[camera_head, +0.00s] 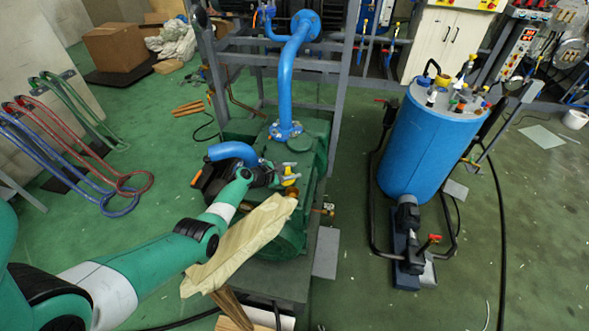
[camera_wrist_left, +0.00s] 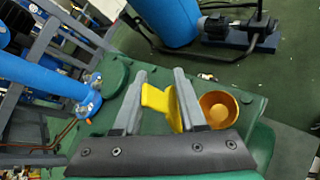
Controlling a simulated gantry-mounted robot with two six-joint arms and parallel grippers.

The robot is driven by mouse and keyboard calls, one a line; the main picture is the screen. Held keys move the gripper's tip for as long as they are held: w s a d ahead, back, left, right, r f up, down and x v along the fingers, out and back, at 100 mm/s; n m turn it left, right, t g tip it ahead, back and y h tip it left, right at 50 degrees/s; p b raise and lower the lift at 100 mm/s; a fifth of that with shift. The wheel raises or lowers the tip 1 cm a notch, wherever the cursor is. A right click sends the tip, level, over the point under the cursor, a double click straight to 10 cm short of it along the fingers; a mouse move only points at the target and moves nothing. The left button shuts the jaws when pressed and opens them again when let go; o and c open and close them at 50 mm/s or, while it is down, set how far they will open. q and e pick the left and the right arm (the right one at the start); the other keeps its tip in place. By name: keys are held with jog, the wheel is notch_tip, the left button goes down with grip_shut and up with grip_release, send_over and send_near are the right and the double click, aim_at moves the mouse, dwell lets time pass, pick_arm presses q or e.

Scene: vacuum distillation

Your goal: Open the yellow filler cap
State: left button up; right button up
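The yellow filler cap (camera_head: 289,177) is on top of the green pump (camera_head: 314,150) in the head view. In the left wrist view the yellow cap (camera_wrist_left: 158,100) lies between the two grey fingers of my left gripper (camera_wrist_left: 160,84). The fingers stand apart, one on each side of it. I cannot tell whether they press on it. A round gold-coloured cup (camera_wrist_left: 217,108) sits beside the right finger. In the head view the tips of my left gripper (camera_head: 273,177) reach the cap from the left. My right gripper is out of view.
A blue curved pipe (camera_head: 288,80) rises behind the cap, and a shorter blue elbow (camera_head: 232,151) is close to the left gripper. A beige sheet (camera_head: 238,246) lies in front of the pump. A blue tank (camera_head: 430,145) stands to the right. Open green floor lies further right.

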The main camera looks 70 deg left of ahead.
pick_arm(q)
jog(key=shift+s+a+r+p, duration=0.1)
jog(key=shift+s+r+p, duration=0.8)
jog(key=shift+s+p, duration=0.15)
jog(key=s+r+p, duration=0.5)
jog(key=s+p, duration=0.3)
jog(key=s, duration=0.1)
jog(key=shift+p, duration=0.35)
jog(key=p+v, duration=1.1)
jog(key=p, duration=0.2)
jog(key=shift+s, duration=0.3)
